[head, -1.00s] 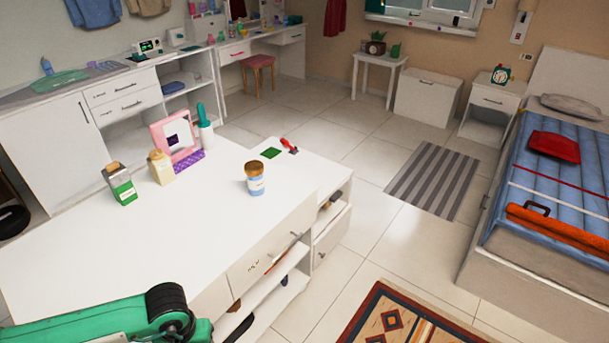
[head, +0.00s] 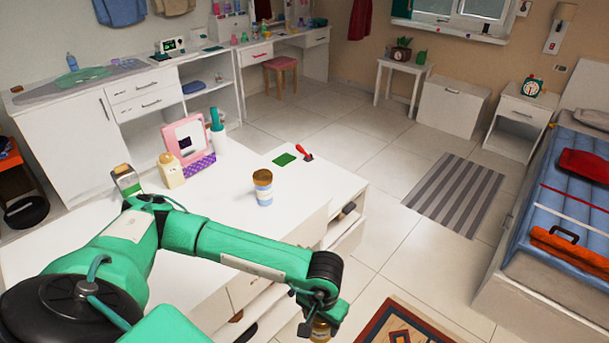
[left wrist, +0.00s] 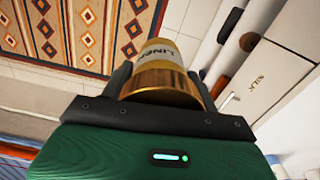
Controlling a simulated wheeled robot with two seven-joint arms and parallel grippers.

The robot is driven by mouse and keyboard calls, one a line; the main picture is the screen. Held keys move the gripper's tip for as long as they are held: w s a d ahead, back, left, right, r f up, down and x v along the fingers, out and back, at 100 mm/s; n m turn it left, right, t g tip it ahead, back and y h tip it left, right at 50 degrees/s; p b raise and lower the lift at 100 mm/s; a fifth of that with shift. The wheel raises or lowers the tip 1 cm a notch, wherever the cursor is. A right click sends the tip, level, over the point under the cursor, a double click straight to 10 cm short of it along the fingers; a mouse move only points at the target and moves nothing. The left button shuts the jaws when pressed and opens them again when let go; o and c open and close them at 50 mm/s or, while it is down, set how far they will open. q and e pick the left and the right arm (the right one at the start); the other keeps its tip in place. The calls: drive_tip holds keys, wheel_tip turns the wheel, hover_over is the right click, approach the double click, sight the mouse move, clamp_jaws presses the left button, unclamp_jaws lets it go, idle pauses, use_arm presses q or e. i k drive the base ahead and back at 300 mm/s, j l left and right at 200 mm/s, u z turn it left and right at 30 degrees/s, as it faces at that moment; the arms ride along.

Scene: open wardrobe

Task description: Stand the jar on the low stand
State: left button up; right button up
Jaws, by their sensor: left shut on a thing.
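My left gripper (head: 318,304) is shut on a jar (head: 320,331) beyond the worktop's front right edge, above the floor side. In the left wrist view the jar (left wrist: 172,52) has a gold lid and a pale yellow label reading LINEN; the lid (left wrist: 163,84) sits between the fingers. A second jar (head: 263,189), with a brown lid and blue-and-white body, stands upright on the white worktop (head: 225,215). A flat green square (head: 285,159) lies near the worktop's far right corner; I cannot tell whether it is the low stand. My right gripper is not in view.
A red-handled item (head: 304,152) lies beside the green square. A pink-framed mirror (head: 188,142), cream bottle (head: 170,170) and teal-topped bottle (head: 217,132) stand at the back of the worktop. Open shelves and drawers lie below. A patterned rug (head: 395,328) covers the floor at front.

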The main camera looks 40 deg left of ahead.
sight(322, 187)
drive_tip(key=i+j, duration=0.4)
drive_tip(key=i, duration=0.2)
drive_tip(key=i+j, duration=0.35)
drive_tip(key=i, duration=2.35)
drive_tip(key=i+u, duration=0.25)
drive_tip(key=u, duration=0.15)
drive_tip(key=i+l+u, duration=0.15)
drive_tip(key=u, duration=0.2)
drive_tip(key=i+u, duration=0.1)
drive_tip(key=u, duration=0.95)
